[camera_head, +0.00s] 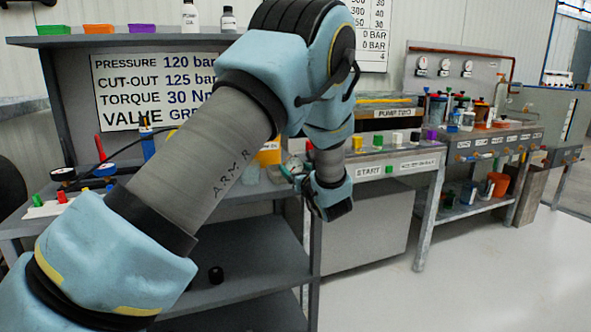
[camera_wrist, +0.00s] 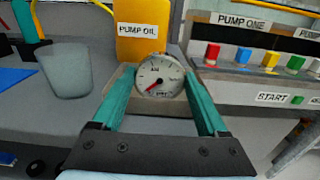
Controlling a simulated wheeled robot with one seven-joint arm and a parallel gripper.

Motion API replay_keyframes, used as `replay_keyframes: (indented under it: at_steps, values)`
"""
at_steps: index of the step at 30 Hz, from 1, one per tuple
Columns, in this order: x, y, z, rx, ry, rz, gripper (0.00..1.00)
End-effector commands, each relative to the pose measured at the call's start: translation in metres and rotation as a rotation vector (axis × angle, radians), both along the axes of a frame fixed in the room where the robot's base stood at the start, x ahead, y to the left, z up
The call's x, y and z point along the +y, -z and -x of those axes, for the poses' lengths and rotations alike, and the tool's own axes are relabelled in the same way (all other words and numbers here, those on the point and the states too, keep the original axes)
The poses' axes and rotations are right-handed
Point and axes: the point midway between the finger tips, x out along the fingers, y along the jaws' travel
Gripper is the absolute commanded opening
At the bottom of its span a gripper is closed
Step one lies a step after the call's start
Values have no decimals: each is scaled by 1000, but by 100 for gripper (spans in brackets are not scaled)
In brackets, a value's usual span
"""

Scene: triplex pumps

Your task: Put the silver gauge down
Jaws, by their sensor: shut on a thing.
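The silver gauge (camera_wrist: 159,76), with a round white dial and a red needle, is upright between the fingertips of my gripper (camera_wrist: 160,88) in the wrist view. My gripper has teal fingers and is shut on the gauge. A beige-grey block or shallow tray (camera_wrist: 180,104) shows just behind and below the gauge; I cannot tell whether they touch. In the head view my arm hides much of the bench around my gripper (camera_head: 292,172), and the gauge is too small there to make out clearly.
A yellow pump oil container (camera_wrist: 142,30) stands right behind the gauge. A translucent grey cup (camera_wrist: 66,70) stands to the left. The pump one panel (camera_wrist: 250,55) with coloured blocks is to the right. Bare grey bench top (camera_wrist: 60,118) lies left of my fingers.

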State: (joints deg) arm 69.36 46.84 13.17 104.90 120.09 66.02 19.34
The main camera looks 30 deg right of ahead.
Motion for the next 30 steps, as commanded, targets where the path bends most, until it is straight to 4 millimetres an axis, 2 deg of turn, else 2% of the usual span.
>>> replay_keyframes:
  at_steps: [8, 9, 15, 23, 29, 30]
  values:
    - [0, 6, 0, 1, 0, 0, 0]
    - [0, 7, 0, 3, 0, -1, 77]
    - [1, 9, 0, 6, 0, -3, 100]
    - [2, 10, 0, 8, -2, -5, 100]
    - [2, -7, 0, 8, -3, -5, 100]
    - [1, -2, 10, 9, 2, -6, 100]
